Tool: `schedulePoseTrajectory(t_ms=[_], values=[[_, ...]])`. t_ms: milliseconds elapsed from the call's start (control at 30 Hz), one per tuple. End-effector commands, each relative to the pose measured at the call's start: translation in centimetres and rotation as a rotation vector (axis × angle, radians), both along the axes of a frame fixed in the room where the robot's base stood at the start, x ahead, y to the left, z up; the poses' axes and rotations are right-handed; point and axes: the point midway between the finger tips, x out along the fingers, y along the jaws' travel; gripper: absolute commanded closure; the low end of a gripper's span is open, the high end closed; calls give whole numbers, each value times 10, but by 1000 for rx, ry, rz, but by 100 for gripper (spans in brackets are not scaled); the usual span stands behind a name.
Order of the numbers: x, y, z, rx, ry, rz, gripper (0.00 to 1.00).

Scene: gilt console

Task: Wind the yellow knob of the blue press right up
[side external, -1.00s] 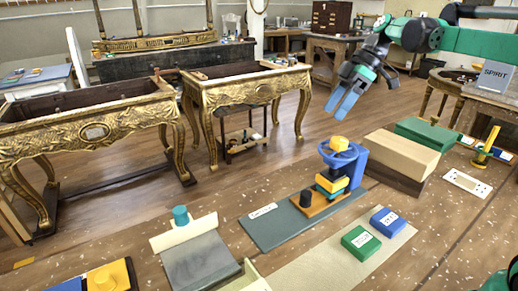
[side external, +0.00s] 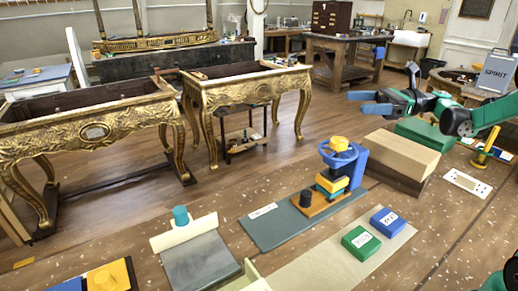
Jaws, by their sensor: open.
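The blue press (side external: 357,167) stands on a grey-green mat (side external: 275,230) right of the picture's middle. Its yellow knob (side external: 339,143) sits on top of a blue handwheel (side external: 334,159). Below the wheel is a stack with a yellow block (side external: 332,184), on an orange board (side external: 322,203) with a black cylinder (side external: 306,198). My gripper (side external: 364,103) is open and empty, with blue fingers pointing left. In the picture it is above and slightly right of the knob, clear of the press. The screw under the wheel is mostly hidden.
A cardboard-coloured box (side external: 402,155) and a green box (side external: 425,133) stand right of the press. Green (side external: 361,242) and blue (side external: 387,221) labelled blocks lie in front. Gilt tables (side external: 245,92) stand behind.

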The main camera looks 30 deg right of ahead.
Motion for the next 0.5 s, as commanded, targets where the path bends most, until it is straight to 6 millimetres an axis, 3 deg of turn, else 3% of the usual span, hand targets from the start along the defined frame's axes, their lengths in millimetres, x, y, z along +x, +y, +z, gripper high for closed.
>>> schedulePoseTrajectory(t_ms=[100,200,333,500], values=[[1,0,-40,-2,-1,1,20],[1,1,-62,-3,-1,1,20],[1,0,-80,-4,-1,1,20],[5,8,-86,-5,-2,2,20]])
